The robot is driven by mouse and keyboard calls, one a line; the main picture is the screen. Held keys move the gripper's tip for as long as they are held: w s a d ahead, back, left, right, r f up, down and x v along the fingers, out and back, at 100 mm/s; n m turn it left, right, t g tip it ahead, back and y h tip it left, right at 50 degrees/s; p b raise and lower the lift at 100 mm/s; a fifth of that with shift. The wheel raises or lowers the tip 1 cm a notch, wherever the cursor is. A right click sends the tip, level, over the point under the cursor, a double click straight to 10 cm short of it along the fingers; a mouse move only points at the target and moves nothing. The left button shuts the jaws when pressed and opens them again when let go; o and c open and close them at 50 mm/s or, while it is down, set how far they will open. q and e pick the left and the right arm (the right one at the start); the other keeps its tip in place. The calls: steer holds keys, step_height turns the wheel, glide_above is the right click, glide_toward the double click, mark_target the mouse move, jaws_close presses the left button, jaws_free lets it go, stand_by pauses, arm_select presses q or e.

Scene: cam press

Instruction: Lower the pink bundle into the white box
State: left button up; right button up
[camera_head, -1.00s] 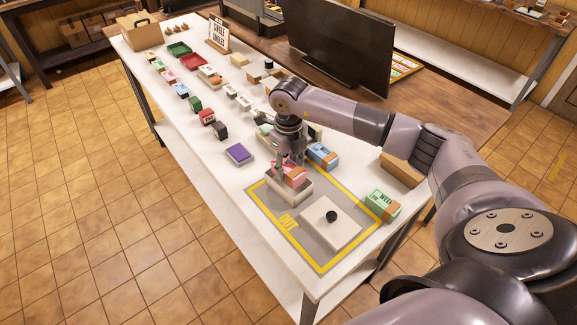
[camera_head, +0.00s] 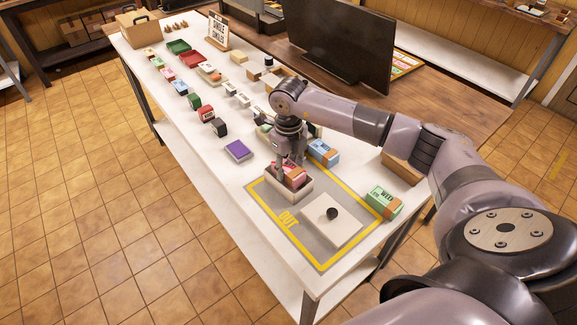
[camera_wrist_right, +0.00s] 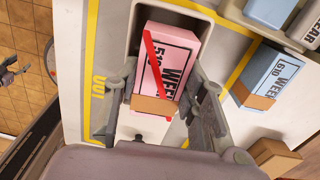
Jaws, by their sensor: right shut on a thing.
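The pink bundle (camera_head: 294,173) has an orange-brown band and sits between the fingers of my right gripper (camera_head: 286,168). In the right wrist view the bundle (camera_wrist_right: 168,65) shows dark lettering and a red strip, with a gripper finger on each side. The white box (camera_head: 289,194) is open on top and stands on the grey mat. The bundle is at the box's opening, its lower part hidden by the front wall; whether it touches the floor I cannot tell. A white lid (camera_head: 331,222) with a black knob lies in front of the box.
A yellow-edged grey mat (camera_head: 290,229) marked OUT lies under the box and lid. A blue bundle (camera_head: 323,152) and a green bundle (camera_head: 383,202) lie close by. A purple block (camera_head: 239,151) lies to the left. The white table's near left edge is clear.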

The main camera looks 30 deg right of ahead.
mark_target(289, 167)
steer(key=shift+f, duration=0.2)
steer(key=o, duration=1.4)
step_height(289, 167, up, 12)
steer(key=shift+r, duration=0.1)
stand_by(0.4)
